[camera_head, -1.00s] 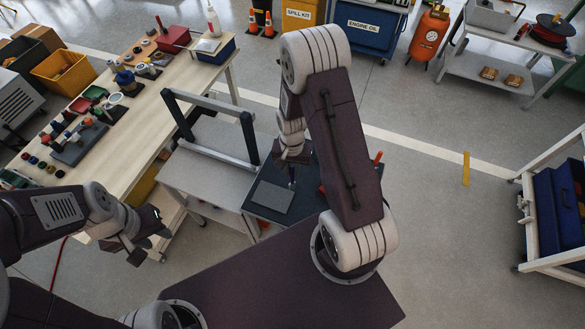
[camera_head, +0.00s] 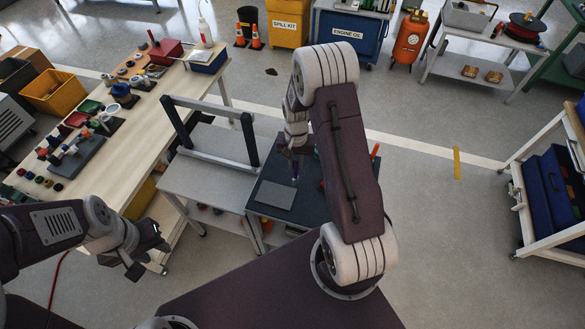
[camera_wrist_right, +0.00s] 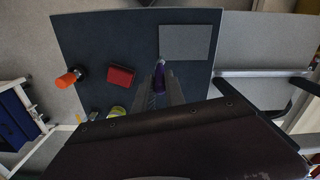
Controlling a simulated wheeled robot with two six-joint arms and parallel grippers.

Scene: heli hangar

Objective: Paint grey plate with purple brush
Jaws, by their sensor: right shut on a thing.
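The grey plate (camera_head: 274,194) lies flat on a dark mat (camera_head: 312,208) on a small table. In the right wrist view the plate (camera_wrist_right: 186,42) shows no purple paint. My right gripper (camera_head: 294,152) is shut on the purple brush (camera_wrist_right: 159,80), which points down. The brush (camera_head: 295,170) has its tip close to a corner of the plate; I cannot tell whether they touch. The right gripper also shows in the right wrist view (camera_wrist_right: 160,92). My left gripper (camera_head: 150,257) is open and empty, left of the small table.
On the mat are a red block (camera_wrist_right: 120,76), an orange-handled tool (camera_wrist_right: 68,79) and a yellow-rimmed round container (camera_wrist_right: 117,112). A dark frame (camera_head: 215,160) stands left of the mat. A long workbench (camera_head: 125,155) with paint pots is further left.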

